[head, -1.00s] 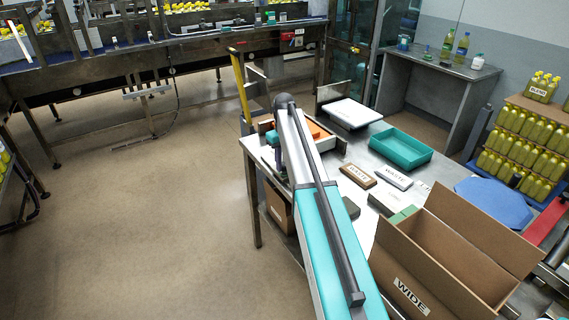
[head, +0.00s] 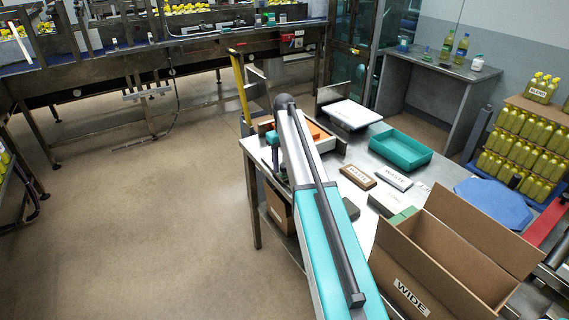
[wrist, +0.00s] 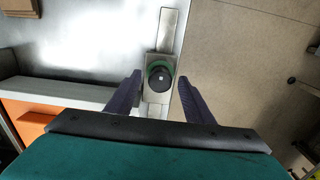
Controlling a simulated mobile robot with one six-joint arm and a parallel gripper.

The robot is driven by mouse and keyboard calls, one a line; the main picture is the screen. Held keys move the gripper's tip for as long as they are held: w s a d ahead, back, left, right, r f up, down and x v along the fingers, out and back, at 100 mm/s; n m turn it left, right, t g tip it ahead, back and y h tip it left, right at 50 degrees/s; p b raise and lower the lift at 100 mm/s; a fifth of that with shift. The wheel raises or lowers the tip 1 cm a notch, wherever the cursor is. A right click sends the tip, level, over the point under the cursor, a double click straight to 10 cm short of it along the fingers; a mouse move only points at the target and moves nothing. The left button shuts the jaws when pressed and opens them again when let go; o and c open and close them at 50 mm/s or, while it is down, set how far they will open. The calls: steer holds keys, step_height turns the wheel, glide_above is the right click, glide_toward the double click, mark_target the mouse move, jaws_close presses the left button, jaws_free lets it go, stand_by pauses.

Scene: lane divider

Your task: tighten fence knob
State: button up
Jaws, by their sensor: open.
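The fence knob (wrist: 159,76) is a round black knob with a green ring, seen from above in the wrist view. It sits on a small metal block on a narrow metal strip (wrist: 168,30) near the table edge. My gripper (wrist: 159,88) is open, with one dark finger to the left of the knob and one to the right. Gaps show between the fingers and the knob. In the head view my arm hides the knob and most of the gripper. An orange piece (head: 318,132) lies by the arm's far end.
The metal table (head: 350,200) carries a teal tray (head: 400,148), a white board (head: 351,113), a brown block (head: 357,176) and a white labelled block (head: 394,178). An open cardboard box (head: 440,262) marked WIDE stands at the near right. Open floor lies left of the table.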

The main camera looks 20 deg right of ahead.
steer(key=shift+r, duration=0.1)
step_height(320, 180, up, 14)
steer(key=b, duration=0.3)
stand_by(0.5)
steer(key=shift+f, duration=0.3)
stand_by(0.4)
